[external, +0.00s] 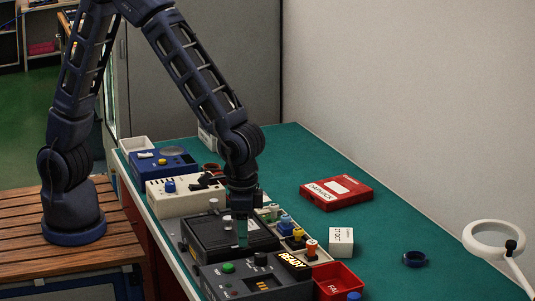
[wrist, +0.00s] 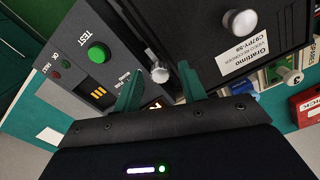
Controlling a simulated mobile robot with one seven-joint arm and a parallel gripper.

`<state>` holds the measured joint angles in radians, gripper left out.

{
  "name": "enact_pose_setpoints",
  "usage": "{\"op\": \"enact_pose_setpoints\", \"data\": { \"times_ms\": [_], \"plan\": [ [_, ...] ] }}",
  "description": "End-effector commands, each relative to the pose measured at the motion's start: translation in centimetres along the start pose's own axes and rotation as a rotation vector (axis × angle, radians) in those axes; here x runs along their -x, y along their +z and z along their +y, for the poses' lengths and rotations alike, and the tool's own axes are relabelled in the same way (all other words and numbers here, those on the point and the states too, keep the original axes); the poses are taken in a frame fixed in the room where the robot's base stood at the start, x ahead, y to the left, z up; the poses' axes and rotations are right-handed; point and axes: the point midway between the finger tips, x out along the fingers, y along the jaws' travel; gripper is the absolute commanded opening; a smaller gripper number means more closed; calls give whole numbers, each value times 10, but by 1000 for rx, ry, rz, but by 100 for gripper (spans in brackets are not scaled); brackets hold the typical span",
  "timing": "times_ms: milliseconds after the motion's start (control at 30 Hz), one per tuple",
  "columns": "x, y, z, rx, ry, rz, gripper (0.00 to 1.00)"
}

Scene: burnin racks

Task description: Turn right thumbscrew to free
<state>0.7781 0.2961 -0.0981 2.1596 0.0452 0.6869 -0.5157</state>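A black recorder module (external: 205,236) lies among the boxes on the green bench. Its black face with a white label (wrist: 245,45) fills the upper right of the wrist view. Two silver thumbscrews show there: one (wrist: 243,22) at the upper right, and one (wrist: 160,72) near the module's edge beside the test box. My gripper (wrist: 159,76) has its two green fingers apart, one on each side of the latter thumbscrew in the picture. Gaps show between fingers and screw; contact cannot be told. In the external view my gripper (external: 242,238) points down over the module.
The grey test box (external: 258,282) with a green button (wrist: 98,53) adjoins the module. A cream box (external: 187,193) stands behind. Coloured connectors (external: 298,237) and a red bin (external: 338,280) are at the right. A red case (external: 336,191) lies farther back.

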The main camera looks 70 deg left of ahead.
Motion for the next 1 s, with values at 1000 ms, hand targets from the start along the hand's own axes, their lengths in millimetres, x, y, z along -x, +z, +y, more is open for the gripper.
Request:
{"op": "enact_pose_setpoints", "data": {
  "times_ms": [1000],
  "plan": [
    [108,0,0,0,0,0,41]
  ]
}}
